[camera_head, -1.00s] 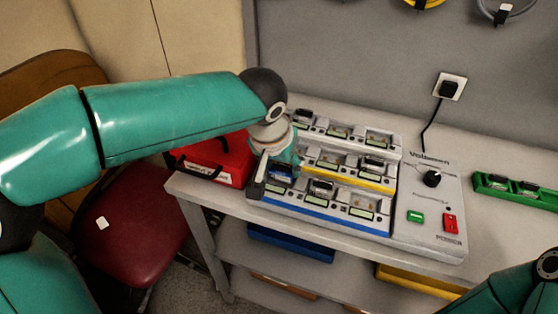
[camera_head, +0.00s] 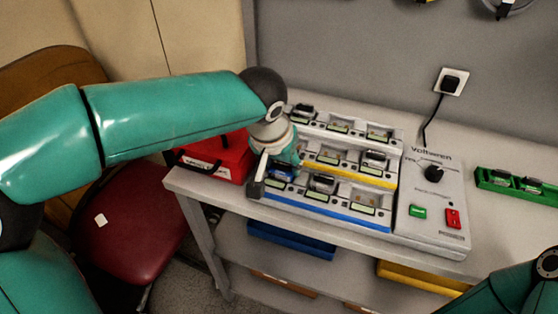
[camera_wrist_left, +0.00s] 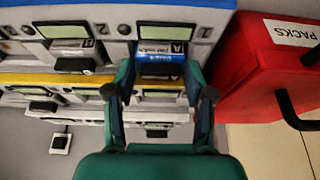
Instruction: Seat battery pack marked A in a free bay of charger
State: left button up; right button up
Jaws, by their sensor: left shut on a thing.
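The battery pack marked A (camera_wrist_left: 161,46) has a blue label with a white A patch in the left wrist view. My left gripper (camera_wrist_left: 160,66) is shut on it, a finger on each side. In the head view the pack (camera_head: 283,172) shows as a small blue patch beside the gripper (camera_head: 271,176). It is at the left end of the front, blue-striped row of the charger (camera_head: 322,208). It looks in or just over that bay; whether it is fully down I cannot tell. Other bays hold dark-topped packs, and several look empty. My right gripper is out of view.
A red bag marked PACKS (camera_wrist_left: 262,70) stands close to the charger's left end. The charger's control panel (camera_head: 430,215) is on its right, with a cord to a wall socket. A green tray (camera_head: 510,187) with packs lies further right. Blue and yellow bins sit below.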

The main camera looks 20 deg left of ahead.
pick_arm(q)
jog(key=shift+f, duration=0.1)
jog(key=o, duration=1.3)
jog(key=v, duration=1.2)
